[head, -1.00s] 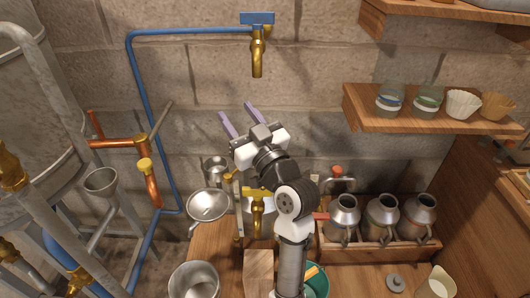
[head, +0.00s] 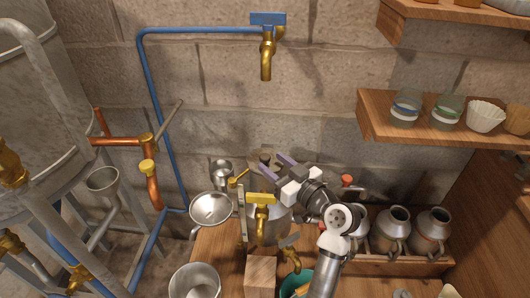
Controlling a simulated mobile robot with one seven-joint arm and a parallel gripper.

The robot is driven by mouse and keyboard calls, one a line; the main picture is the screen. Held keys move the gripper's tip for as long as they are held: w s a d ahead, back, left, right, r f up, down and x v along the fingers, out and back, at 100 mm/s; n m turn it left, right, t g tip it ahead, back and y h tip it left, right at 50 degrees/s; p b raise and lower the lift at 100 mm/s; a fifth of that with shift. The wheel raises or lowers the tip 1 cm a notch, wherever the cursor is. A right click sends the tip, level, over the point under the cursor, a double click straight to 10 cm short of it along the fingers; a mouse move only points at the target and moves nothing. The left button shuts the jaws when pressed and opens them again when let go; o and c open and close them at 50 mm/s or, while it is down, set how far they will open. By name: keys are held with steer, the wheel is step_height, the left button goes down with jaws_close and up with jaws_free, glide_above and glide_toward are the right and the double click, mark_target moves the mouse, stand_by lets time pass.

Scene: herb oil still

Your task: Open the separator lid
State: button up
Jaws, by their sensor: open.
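The separator (head: 270,222) is a metal vessel on the wooden bench, with a brass tap with a yellow handle at its front. A greyish disc with a dark knob, which looks like the separator lid (head: 264,160), shows above and behind the vessel. Its exact tilt, and whether it is raised from the rim, I cannot tell. My gripper (head: 279,167) is open, its purple fingers pointing left beside this disc. I see nothing between the fingers. Contact with the lid is unclear. My wrist and arm cover the right side of the vessel.
A metal funnel (head: 210,208) and a small metal cup (head: 222,172) are left of the separator. A bucket (head: 195,281) and wooden block (head: 260,274) are in front. Metal jugs (head: 392,229) stand in a crate at right. A shelf (head: 440,134) and a wall tap (head: 266,58) are above.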

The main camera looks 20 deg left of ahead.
mark_target(269, 160)
steer(key=shift+p+x, duration=0.35)
steer(key=shift+x, duration=1.8)
steer(key=shift+c, duration=0.4)
jaws_close()
